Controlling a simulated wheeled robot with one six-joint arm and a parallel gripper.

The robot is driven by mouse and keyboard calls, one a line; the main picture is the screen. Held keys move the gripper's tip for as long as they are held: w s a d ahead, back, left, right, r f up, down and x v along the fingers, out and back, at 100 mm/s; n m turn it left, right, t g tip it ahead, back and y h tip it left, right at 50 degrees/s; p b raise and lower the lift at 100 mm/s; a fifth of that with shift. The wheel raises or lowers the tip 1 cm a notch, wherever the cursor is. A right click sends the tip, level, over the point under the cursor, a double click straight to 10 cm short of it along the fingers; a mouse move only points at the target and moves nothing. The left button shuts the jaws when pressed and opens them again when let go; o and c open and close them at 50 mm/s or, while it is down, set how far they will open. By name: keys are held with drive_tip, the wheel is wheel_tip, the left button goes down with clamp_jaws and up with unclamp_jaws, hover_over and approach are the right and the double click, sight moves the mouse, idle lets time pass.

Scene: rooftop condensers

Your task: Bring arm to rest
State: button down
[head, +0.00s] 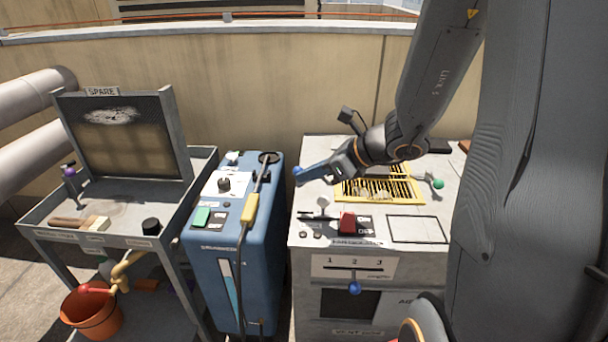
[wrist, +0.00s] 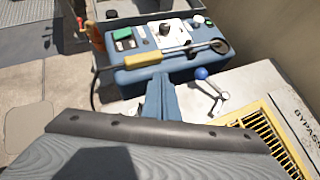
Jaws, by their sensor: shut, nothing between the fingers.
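My gripper (head: 312,173) is at the end of my raised arm, above the left part of the pale cabinet (head: 420,260), with its blue fingers pointing left. The fingers are shut with nothing between them. The wrist view also shows the closed blue fingers (wrist: 160,95), pointing toward the blue machine (wrist: 170,68). They appear above the cabinet top, though their exact height is hard to tell. In the wrist view a lever with a blue ball (wrist: 201,73) stands just right of the fingers.
The cabinet top carries a yellow grille (head: 378,191), a red block (head: 347,222) and a green-knobbed lever (head: 438,184). A blue machine (head: 232,260) with a yellow-handled wand (head: 250,208) stands left. Beyond it are a workbench (head: 60,235) and an orange bucket (head: 92,315). A wall closes the back.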

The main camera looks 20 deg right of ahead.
drive_tip(key=shift+s+r, duration=0.4)
drive_tip(key=shift+s, duration=0.15)
